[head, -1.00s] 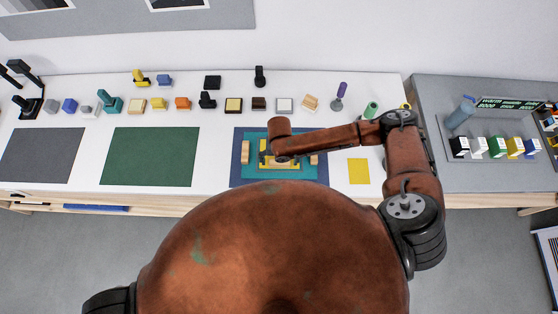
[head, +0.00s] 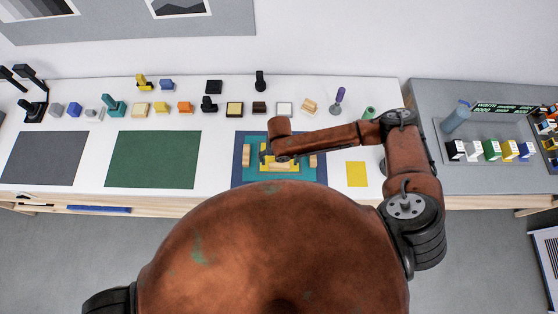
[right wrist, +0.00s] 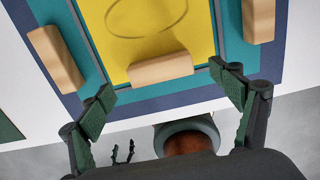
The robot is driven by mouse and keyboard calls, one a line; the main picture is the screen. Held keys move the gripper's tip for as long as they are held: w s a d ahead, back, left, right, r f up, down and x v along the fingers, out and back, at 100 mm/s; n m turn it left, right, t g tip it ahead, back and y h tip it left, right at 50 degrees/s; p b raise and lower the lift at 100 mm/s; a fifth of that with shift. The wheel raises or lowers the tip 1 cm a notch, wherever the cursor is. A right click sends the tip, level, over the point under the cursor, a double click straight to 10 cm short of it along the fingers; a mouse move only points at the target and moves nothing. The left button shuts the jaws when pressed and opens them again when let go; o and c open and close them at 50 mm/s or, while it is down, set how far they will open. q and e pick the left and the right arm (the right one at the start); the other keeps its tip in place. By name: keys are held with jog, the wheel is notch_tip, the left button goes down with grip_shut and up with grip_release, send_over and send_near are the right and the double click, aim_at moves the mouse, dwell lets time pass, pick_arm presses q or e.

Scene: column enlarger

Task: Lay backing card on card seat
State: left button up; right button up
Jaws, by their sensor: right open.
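My right gripper (head: 280,157) is open over the layered blue and teal seat (head: 239,178). In the right wrist view its fingertips (right wrist: 162,83) are spread wide, with nothing held. A yellow sheet (right wrist: 120,55) with a dark oval line lies flat inside the teal frame (right wrist: 95,77). A pale wooden block (right wrist: 160,67) stands at the sheet's near edge, between the fingertips but apart from them. Another yellow card (head: 356,174) lies flat on the white table, right of the seat. Small dark fingers (right wrist: 122,152), apparently my left gripper's, show apart over the floor.
Wooden blocks flank the yellow sheet at left (right wrist: 55,58) and right (right wrist: 258,20). A green mat (head: 152,160) and a grey mat (head: 43,158) lie to the left. Several small coloured items line the back. A grey side table (head: 425,125) adjoins at right.

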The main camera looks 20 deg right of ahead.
jog(key=shift+r+p, duration=0.9)
jog(key=shift+r, duration=1.3)
jog(key=shift+r, duration=0.2)
notch_tip(320, 180, up, 12)
jog(key=shift+f, duration=0.15)
